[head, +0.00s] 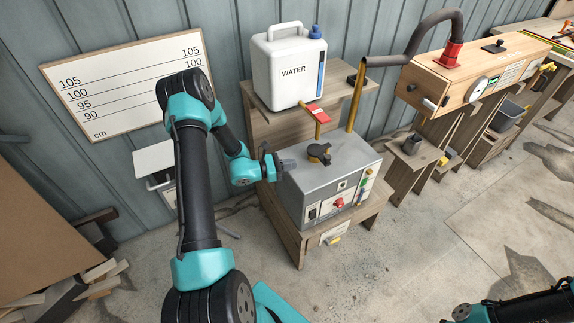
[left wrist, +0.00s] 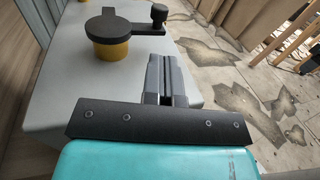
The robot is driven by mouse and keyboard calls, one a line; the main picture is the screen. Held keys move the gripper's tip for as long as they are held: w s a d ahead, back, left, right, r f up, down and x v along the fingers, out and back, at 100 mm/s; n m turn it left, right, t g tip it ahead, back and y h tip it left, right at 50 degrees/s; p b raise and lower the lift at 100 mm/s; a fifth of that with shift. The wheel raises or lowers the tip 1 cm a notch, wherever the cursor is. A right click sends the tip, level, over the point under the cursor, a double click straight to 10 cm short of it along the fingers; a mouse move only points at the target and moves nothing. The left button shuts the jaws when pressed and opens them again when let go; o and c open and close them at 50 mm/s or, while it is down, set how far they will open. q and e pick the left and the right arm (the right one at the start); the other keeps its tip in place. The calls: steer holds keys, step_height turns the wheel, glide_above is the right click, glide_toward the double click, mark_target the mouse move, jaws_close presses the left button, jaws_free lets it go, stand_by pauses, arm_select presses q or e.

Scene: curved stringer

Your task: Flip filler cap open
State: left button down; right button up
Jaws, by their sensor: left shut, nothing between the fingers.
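The filler cap (head: 319,150) is a black lid lying flat on a short yellow neck, on top of a grey metal box (head: 342,172). In the left wrist view the black cap (left wrist: 115,22) has an arm reaching right to a small knob (left wrist: 159,14), and the yellow neck (left wrist: 112,50) shows below it. My left gripper (head: 288,164) is shut and empty at the left edge of the box top, beside the cap and apart from it. In the left wrist view its closed fingers (left wrist: 158,78) point toward the knob side of the cap.
A white water canister (head: 290,70) stands on a wooden shelf behind the box. A red-handled valve (head: 316,113) and a tall brass pipe (head: 356,98) rise behind the cap. A wooden steam box (head: 465,75) is at the right. My other arm shows partly at the bottom right.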

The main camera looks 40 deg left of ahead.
mark_target(324, 159)
arm_select(q)
steer(key=x, duration=1)
steer(key=shift+w+d, duration=0.1)
steer(key=shift+w, duration=0.1)
steer(key=shift+d, duration=0.15)
